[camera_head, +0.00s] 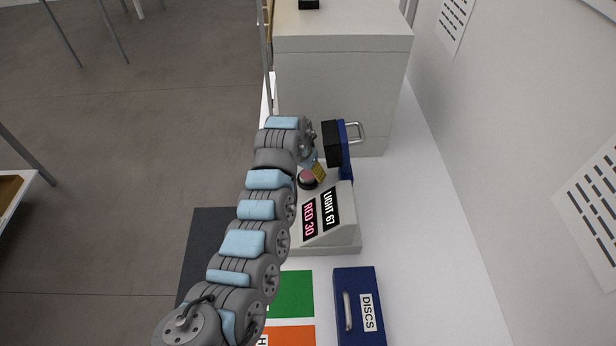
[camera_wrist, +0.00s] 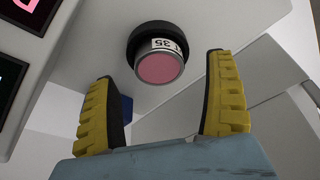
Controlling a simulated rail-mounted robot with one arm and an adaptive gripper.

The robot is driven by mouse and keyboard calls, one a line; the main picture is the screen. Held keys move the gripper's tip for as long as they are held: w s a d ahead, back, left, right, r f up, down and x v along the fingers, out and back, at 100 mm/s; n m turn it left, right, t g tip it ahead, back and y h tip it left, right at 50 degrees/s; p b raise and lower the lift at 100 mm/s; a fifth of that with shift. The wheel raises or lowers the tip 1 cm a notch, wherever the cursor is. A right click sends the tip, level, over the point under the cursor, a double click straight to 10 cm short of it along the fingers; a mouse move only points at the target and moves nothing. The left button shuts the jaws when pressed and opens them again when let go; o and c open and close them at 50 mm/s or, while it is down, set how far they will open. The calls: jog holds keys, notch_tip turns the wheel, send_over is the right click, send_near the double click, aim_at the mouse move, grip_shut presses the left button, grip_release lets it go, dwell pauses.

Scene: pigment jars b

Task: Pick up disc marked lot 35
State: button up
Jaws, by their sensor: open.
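The disc marked lot 35 (camera_wrist: 161,66) is a small pink-faced cylinder with a white label reading "35". In the wrist view it sits in a round black holder (camera_wrist: 139,38) on a pale surface. In the head view the disc (camera_head: 307,174) shows on top of the grey instrument, beside my gripper. My gripper (camera_wrist: 165,100) is open, with yellow ribbed fingers either side of and short of the disc. Nothing is between the fingers. In the head view my gripper (camera_head: 318,171) is small and partly hidden by my arm.
The grey instrument (camera_head: 345,236) has displays reading "RED 30" and "LIGHT 67". A blue and black box with a handle (camera_head: 346,150) stands behind it. A blue "DISCS" box (camera_head: 374,280), a green mat (camera_head: 292,293) and an orange mat (camera_head: 290,336) lie nearer. The white bench is clear at right.

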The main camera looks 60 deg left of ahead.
jog(key=shift+x, duration=1.3)
jog(key=shift+c, duration=0.4)
jog(key=c, duration=1.3)
